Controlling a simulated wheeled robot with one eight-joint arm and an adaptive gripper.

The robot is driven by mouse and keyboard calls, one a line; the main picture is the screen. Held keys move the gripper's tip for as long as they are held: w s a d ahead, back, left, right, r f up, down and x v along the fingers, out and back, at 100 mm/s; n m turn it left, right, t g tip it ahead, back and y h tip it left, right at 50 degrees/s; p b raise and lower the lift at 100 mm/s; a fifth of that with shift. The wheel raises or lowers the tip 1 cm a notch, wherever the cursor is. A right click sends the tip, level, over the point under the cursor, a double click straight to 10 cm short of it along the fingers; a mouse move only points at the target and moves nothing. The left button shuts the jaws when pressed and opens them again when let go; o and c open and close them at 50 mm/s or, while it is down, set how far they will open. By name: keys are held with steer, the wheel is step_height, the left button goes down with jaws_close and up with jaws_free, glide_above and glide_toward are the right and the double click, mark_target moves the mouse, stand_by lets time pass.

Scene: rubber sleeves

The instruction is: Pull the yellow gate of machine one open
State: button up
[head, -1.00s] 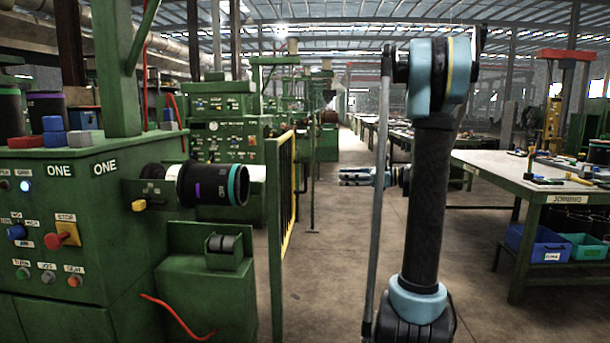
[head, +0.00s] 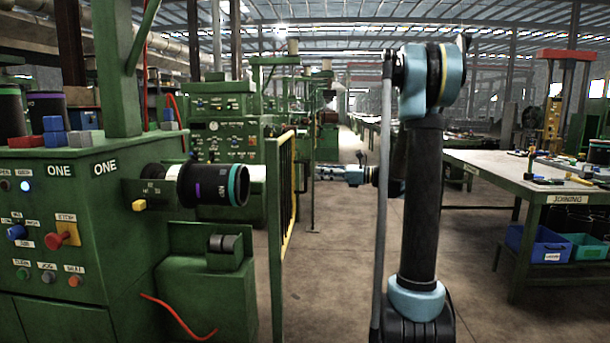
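Machine one (head: 75,215) is the green machine at the left, with two ONE labels, buttons and a black sleeve (head: 212,185) on its roller. The yellow gate (head: 287,195) stands upright just right of the roller, seen nearly edge-on, with thin bars and a green post on its near side. My arm rises at the centre right, and its forearm points left.
A joining table (head: 545,183) with tools stands at the right, with a blue bin (head: 540,246) and a teal bin (head: 586,246) below. More green machines (head: 225,130) stand behind the gate. The floor (head: 330,270) between gate and arm is clear.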

glide_above(305, 188)
steer(key=shift+w, duration=0.4)
steer(key=shift+d, duration=0.1)
steer(key=shift+c, duration=0.2)
jaws_close()
